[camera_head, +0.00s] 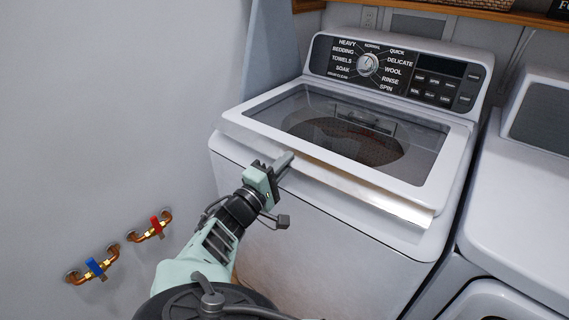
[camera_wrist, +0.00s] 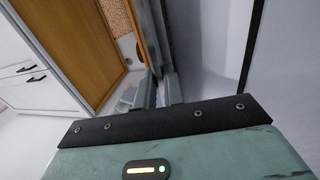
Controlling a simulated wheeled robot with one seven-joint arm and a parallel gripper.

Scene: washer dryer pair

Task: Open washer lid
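The washer (camera_head: 310,205) is a white top-loader with a dark control panel behind its lid. Its lid (camera_head: 458,150) has a white frame around a large glass pane, and the drum shows through the glass. The lid lies down over the top, with a bright lip along its front edge. My gripper (camera_head: 285,160) is at this front lip, left of its middle, with its fingertips against or very close to it. In the wrist view the fingers (camera_wrist: 158,90) are close together. I cannot tell whether they pinch the lip or are only beside it.
A white dryer (camera_head: 525,200) stands close on the right. A wall is on the left, with a blue-handled valve (camera_head: 95,267) and a red-handled valve (camera_head: 156,227) low down. A wooden shelf (camera_head: 500,14) runs above the washer's panel. The wrist view shows a white cabinet (camera_wrist: 35,78).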

